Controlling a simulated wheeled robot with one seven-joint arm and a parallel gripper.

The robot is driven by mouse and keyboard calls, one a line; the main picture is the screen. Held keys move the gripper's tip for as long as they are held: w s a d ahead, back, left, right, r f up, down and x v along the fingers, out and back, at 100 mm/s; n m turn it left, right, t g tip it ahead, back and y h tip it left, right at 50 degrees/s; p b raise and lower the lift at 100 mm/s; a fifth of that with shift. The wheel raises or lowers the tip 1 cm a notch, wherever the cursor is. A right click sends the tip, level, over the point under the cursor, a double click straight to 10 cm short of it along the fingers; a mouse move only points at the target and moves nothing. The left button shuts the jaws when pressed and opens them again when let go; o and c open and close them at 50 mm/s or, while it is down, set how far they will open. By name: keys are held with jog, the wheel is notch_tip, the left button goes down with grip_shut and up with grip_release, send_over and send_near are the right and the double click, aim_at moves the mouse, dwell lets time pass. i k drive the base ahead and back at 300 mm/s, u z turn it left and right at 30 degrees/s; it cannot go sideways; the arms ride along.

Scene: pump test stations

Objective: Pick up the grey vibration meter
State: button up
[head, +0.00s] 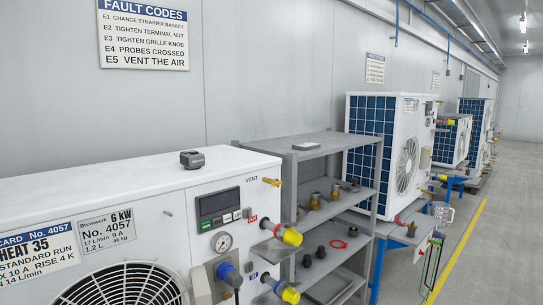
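A small dark grey device (192,159) sits on the white top of the nearest heat pump unit (90,190), close to its front edge. It could be the vibration meter, but it is too small to read any marking. A flat grey item (305,146) lies on the top of the grey shelf rack (262,147); I cannot tell what it is. My gripper is not in view.
Brass fittings (315,200), dark parts (320,252) and a red ring (338,244) lie on the lower shelves. Yellow-capped valves (292,237) stick out from the near unit. More units (395,150) stand behind. Floor right of the yellow line (455,255) is clear.

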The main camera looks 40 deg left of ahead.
aim_at(192, 160)
jog(key=u, duration=0.4)
jog(key=i, duration=1.2)
jog(key=u, duration=1.7)
jog(key=i, duration=0.7)
jog(key=u, duration=0.7)
